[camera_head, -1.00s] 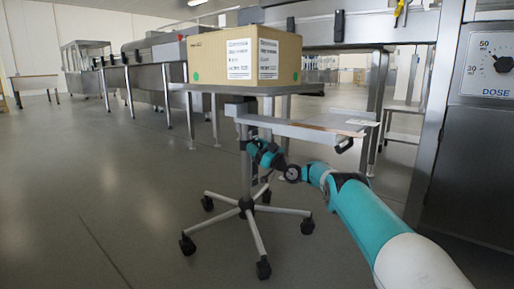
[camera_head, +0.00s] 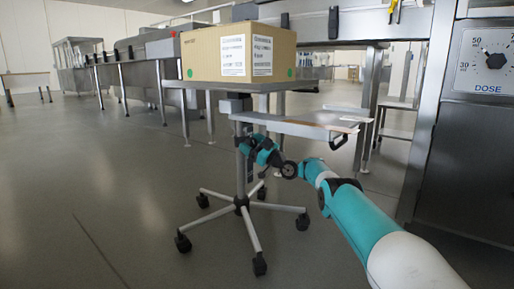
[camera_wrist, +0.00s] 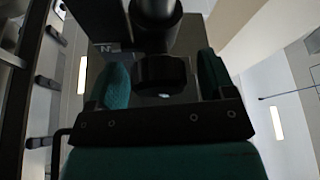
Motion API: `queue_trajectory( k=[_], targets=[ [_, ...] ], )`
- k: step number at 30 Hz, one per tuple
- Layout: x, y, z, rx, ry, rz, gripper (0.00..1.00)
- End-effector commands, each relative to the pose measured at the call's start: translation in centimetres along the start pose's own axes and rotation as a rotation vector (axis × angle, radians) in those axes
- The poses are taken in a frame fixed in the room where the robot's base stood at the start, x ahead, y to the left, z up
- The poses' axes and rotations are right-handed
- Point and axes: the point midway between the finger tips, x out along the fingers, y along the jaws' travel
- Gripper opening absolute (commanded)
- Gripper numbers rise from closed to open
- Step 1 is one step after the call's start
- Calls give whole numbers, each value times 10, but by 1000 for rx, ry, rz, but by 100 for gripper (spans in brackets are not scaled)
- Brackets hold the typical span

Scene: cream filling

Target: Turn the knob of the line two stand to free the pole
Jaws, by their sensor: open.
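The stand has a grey upright pole (camera_head: 241,175) on a wheeled base of several legs (camera_head: 243,208). My gripper (camera_head: 254,147) is at the pole, just below the stand's top. In the wrist view its two teal fingers (camera_wrist: 164,84) stand open on either side of a dark round knob (camera_wrist: 162,72). Gaps seem to show beside the knob, but whether a finger touches it is hard to tell. A dark cylinder (camera_wrist: 155,15) lies beyond the knob. In the head view my gripper hides the knob.
A cardboard box (camera_head: 205,58) with white labels sits on the stand's top (camera_head: 265,87). A metal tray with a dark handle (camera_head: 300,130) juts out right above my arm. A machine with a DOSE dial (camera_head: 496,61) stands at right. The floor at left is clear.

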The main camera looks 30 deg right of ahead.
Motion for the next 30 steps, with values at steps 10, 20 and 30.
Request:
queue_trajectory(
  k=[10, 20, 30],
  targets=[
    [-27, 3, -8, 6, -4, 4, 76],
    [-98, 3, -6, 1, -2, 4, 76],
    [-147, 1, -4, 0, -2, 3, 76]
  ],
)
